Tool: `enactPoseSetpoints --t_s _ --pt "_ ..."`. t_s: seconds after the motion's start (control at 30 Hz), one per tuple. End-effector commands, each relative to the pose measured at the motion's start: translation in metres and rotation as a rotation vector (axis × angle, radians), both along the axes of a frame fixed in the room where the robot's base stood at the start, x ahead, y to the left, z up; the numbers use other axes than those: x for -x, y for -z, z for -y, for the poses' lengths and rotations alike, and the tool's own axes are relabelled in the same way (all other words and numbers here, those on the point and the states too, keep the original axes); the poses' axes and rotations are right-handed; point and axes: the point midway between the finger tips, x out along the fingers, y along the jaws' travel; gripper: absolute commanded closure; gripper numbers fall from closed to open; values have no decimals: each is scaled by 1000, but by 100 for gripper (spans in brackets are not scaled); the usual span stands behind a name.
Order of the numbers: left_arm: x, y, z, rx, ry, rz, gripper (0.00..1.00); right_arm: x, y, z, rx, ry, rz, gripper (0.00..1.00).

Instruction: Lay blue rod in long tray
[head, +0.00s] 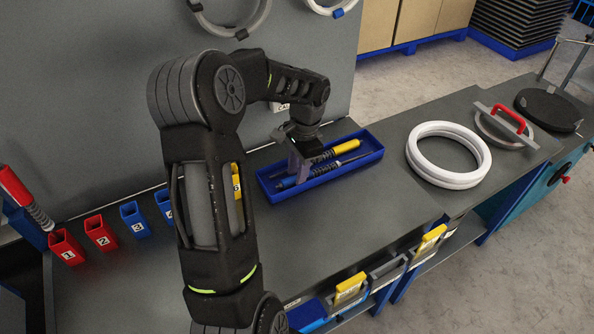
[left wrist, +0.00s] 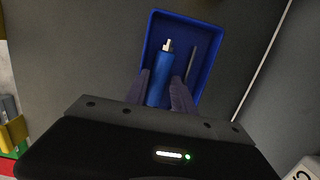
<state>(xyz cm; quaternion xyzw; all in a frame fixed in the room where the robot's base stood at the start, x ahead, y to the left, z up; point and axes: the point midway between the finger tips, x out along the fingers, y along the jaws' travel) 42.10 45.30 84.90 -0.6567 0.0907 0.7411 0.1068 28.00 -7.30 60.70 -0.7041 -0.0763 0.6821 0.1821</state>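The long blue tray (head: 361,161) lies on the grey bench in the head view, and its rim also shows in the left wrist view (left wrist: 205,30). The blue rod (head: 286,184) lies low within the tray walls, along its length. In the left wrist view its blue handle (left wrist: 160,78) has a pale metal tip. My left gripper (head: 299,168) reaches down into the tray, with its fingers (left wrist: 160,92) close against both sides of the handle. Whether the rod touches the tray floor is hard to tell. My right gripper is not in view.
A yellow-ended rod (head: 344,147) lies in the tray beside the blue one. White rings (head: 449,177) and a red-handled tool (head: 507,120) are to the right. Numbered red and blue holders (head: 101,232) line the left. The bench front of the tray is clear.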

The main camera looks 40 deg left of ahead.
Motion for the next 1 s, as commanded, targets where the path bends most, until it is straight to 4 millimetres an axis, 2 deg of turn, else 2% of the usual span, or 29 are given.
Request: enactPoseSetpoints --t_s 0.03,0.27,0.7,1.0 --pt "2 2 6 12 2 -10 52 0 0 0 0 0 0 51" --pt "1 -4 6 13 3 -10 52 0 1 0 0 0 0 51" --pt "-9 -69 3 4 2 0 52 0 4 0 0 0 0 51" --pt "-9 -77 2 4 1 -1 52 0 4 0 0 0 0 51"
